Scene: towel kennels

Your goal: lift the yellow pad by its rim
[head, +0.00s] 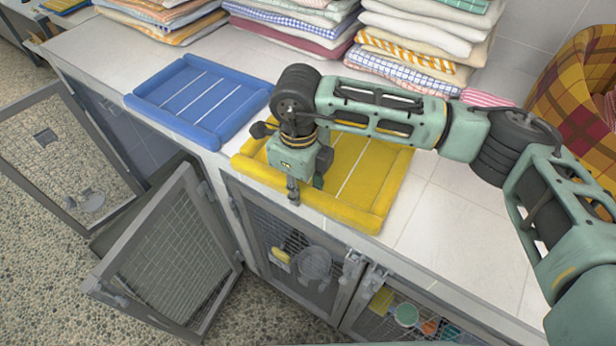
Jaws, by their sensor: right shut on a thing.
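The yellow pad (374,166) lies on the white counter, with a raised padded rim and thin white lines across it. Its front rim is at the counter's front edge. My right gripper (293,194) points down at the pad's front rim, left of the middle, and is shut on that rim. The arm covers part of the pad's left half and back. The pad looks flat on the counter. My left gripper is not in the head view.
A blue pad (202,98) lies to the left on the counter (452,222). Stacks of folded towels (420,40) line the back, with a plaid basket (575,95) at right. Below, a kennel door (165,255) stands open; other mesh doors (300,262) are shut.

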